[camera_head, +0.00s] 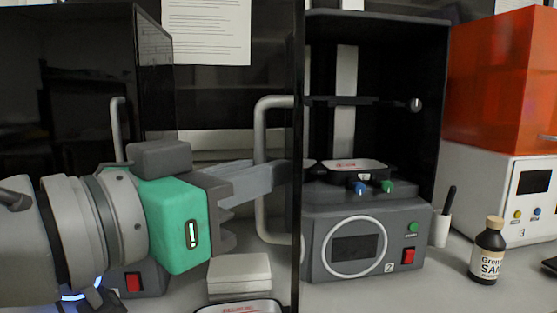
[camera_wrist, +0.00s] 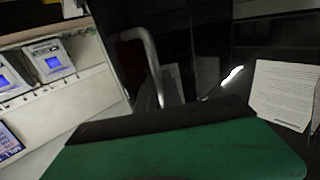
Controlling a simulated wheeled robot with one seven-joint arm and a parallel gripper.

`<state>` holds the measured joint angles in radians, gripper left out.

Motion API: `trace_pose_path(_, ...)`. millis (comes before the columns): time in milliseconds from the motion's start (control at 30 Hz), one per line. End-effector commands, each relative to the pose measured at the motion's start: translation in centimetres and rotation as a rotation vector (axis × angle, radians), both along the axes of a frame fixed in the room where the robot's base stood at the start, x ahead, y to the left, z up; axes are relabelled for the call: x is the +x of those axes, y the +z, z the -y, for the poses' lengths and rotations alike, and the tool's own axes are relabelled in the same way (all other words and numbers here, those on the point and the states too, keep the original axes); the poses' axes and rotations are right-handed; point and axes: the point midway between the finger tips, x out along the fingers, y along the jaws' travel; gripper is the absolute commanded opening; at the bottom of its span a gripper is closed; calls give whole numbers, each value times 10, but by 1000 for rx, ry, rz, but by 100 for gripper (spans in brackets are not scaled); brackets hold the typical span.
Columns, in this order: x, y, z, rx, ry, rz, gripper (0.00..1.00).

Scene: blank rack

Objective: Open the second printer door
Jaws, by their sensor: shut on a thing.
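The second printer (camera_head: 365,235) is a black cabinet with a grey base, a round-framed screen and the number 2. Its dark door (camera_head: 299,215) shows nearly edge-on at the left of the cabinet, swung out toward me, and the interior is exposed. The door's grey bar handle (camera_head: 262,200) sticks out to the left. My green and grey gripper (camera_head: 278,176) comes from the left and is shut on the handle, its fingers reaching the bar near mid-height. The wrist view shows the curved handle (camera_wrist: 147,55) beyond my gripper; the fingertips are partly hidden there.
Another black printer (camera_head: 85,75) stands at the left. An orange-topped printer (camera_head: 500,190) marked 3 is at the right. A brown bottle (camera_head: 488,250) and a white cup (camera_head: 440,228) stand on the counter. A pale box (camera_head: 240,272) sits below my gripper.

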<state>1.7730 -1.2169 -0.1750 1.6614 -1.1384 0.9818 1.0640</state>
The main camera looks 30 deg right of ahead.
Motion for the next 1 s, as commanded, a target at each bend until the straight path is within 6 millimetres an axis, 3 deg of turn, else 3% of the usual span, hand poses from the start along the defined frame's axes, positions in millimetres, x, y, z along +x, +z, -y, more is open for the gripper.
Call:
trace_pose_path(500,-5,-2,-6,6,-13,0,0)
trace_pose_path(533,-5,-2,-6,6,-14,-1,11)
trace_pose_path(633,-5,-2,-6,6,-15,0,20)
trace_pose_path(867,-5,-1,-6,4,-14,1,20)
trace_pose_path(1000,-9,2,-21,2,-10,-2,20)
